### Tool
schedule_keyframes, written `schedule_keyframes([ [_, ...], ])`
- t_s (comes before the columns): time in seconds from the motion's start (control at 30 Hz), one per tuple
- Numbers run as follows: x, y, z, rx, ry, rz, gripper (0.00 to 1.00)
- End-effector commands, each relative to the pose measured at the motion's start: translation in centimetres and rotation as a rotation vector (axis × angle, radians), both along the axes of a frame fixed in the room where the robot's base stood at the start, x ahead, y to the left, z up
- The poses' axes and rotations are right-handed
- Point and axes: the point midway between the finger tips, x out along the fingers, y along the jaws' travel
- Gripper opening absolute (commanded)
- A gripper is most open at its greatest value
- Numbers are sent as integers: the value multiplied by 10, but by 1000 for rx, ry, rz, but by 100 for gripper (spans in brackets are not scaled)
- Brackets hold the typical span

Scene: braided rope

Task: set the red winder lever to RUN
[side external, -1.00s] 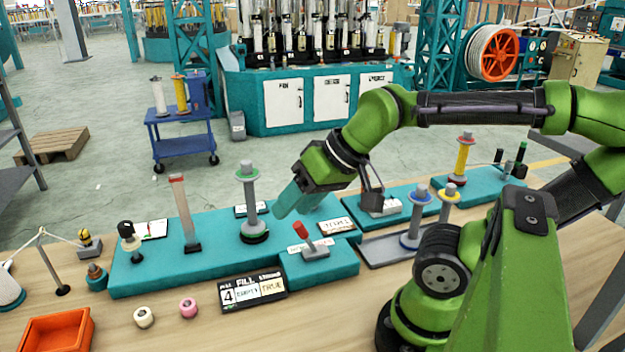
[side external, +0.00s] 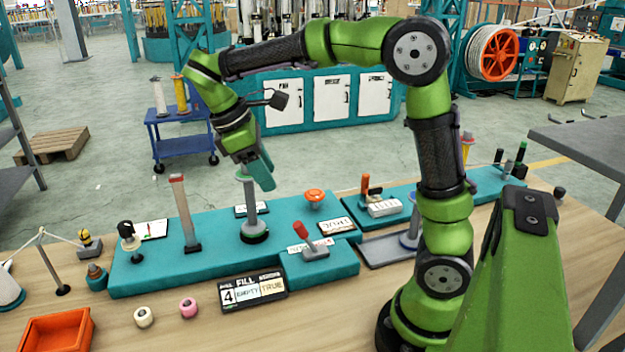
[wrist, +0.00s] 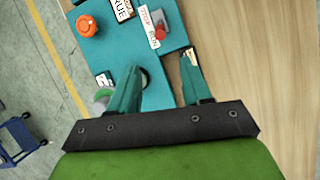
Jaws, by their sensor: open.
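The red winder lever (side external: 300,231) stands on a grey base on the raised front teal block (side external: 335,268), tilted to the left in the side view. Its red knob also shows near the top of the wrist view (wrist: 160,33), beside a white label (wrist: 148,22) whose small lettering I cannot read surely. My gripper (side external: 263,178) is open and empty, pointing down at the grey post (side external: 249,205), up and left of the lever. In the wrist view my gripper's fingers (wrist: 160,78) stand apart, with the lever beyond their tips.
An orange mushroom button (side external: 314,195) and an orange-handled lever (side external: 365,185) stand behind the red lever. A red-topped upright (side external: 182,210) stands left of the post. A display (side external: 253,291), two small spools and an orange tray (side external: 55,330) are in front.

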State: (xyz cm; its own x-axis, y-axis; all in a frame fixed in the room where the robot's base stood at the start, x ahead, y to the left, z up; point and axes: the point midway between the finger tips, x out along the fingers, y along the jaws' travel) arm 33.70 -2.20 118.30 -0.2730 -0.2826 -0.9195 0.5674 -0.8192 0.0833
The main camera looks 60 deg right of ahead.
Motion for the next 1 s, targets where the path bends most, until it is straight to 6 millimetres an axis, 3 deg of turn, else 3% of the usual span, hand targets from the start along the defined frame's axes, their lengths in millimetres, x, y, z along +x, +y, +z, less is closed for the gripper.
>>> schedule_keyframes([
  [0.17, -7, -6, -20, 1, 5, 3, 48],
  [0.7, -38, -38, -125, 2, 3, 1, 48],
  [1.0, -45, -46, -152, 2, -1, 0, 48],
])
